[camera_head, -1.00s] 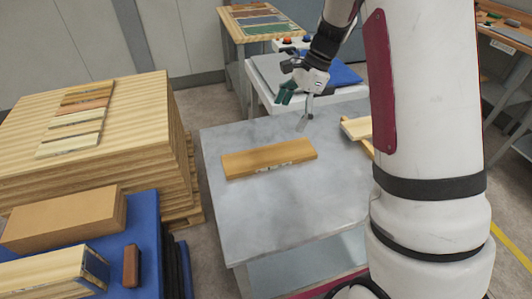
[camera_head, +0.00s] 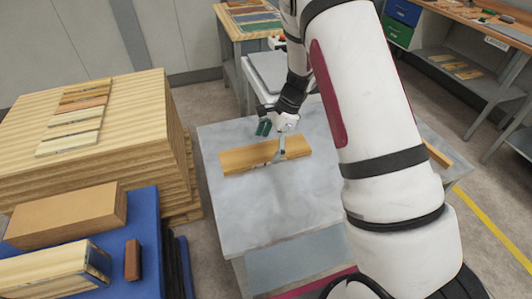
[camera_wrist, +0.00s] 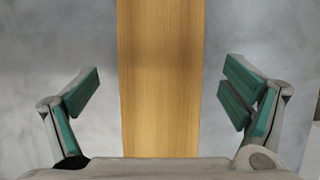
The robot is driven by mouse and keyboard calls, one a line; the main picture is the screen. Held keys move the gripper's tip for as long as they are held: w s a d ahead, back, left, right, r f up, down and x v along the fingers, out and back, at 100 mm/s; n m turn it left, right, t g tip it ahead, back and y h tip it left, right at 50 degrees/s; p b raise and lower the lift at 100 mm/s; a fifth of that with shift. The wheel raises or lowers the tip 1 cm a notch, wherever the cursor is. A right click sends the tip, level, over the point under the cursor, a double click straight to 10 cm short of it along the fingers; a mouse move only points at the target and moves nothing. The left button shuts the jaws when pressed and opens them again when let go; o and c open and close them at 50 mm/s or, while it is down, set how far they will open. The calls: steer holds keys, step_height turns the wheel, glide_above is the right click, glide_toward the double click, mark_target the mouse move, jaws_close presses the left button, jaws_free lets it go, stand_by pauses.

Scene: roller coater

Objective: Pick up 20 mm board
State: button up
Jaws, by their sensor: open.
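A wooden board (camera_head: 244,158) lies flat on the grey metal table (camera_head: 225,210), likely the 20 mm board, though its thickness cannot be measured here. In the wrist view the board (camera_wrist: 160,75) runs up the middle of the picture between the two fingers. My gripper (camera_wrist: 158,95) is open, with green finger pads on either side of the board and a gap to it on both sides. In the head view my gripper (camera_head: 272,140) is at the board, over its middle to right part. Whether the fingertips touch the table cannot be told.
A large stack of wooden sheets (camera_head: 120,140) with sample strips on top stands left of the table. A blue-topped stand (camera_head: 145,215) at the front left holds thick blocks. My arm hides the table's right part; a board edge (camera_head: 438,155) shows behind it.

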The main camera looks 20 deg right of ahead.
steer(key=shift+a+f, duration=0.25)
steer(key=shift+f, duration=0.35)
steer(key=c, duration=1.5)
steer(key=shift+w+r, duration=0.1)
steer(key=shift+r, duration=0.1)
